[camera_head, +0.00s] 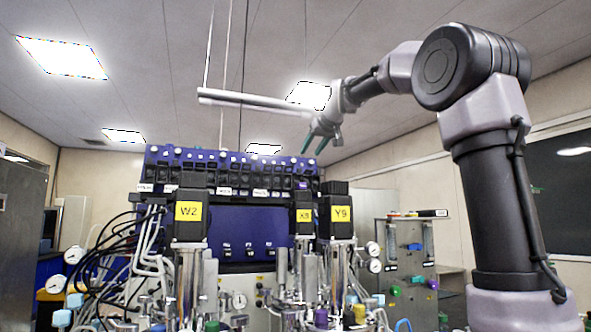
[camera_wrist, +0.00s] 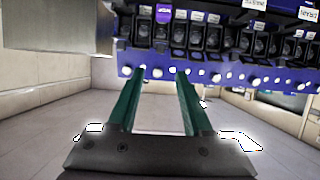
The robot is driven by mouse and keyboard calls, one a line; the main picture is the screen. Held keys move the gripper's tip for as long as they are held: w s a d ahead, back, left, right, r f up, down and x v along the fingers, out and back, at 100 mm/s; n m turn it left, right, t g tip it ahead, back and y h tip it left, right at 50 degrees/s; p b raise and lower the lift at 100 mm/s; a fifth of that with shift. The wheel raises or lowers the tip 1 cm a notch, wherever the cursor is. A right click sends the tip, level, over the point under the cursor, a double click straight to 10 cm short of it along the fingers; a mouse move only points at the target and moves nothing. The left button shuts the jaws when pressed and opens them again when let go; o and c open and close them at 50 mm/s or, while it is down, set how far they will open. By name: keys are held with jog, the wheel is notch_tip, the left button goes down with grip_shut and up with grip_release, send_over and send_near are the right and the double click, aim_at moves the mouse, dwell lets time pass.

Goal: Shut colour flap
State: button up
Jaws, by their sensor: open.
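My gripper (camera_head: 316,145) is raised beside the upper right of the blue bioreactor unit, with its two green fingers apart and nothing between them. In the wrist view, my gripper (camera_wrist: 158,100) points toward a row of dark modules (camera_wrist: 210,37) and white knobs, with a gap between the fingertips and the unit. The same row of modules (camera_head: 225,162) runs along the top of the blue unit in the head view. Below it is a plain blue panel (camera_head: 255,222). I cannot tell which part is the colour flap or how it stands.
Black-topped vessels with yellow labels W2 (camera_head: 188,211), X9 (camera_head: 303,215) and Y9 (camera_head: 342,214) stand in front. Cables and tubes crowd the left. A pale bar (camera_head: 250,102) shows left of my gripper. A grey block (camera_wrist: 55,30) fills the wrist view's upper left.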

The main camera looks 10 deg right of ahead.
aim_at(301, 174)
jog(key=x, duration=1)
jog(key=shift+w+f, duration=0.2)
jog(key=shift+w, duration=0.1)
grip_shut()
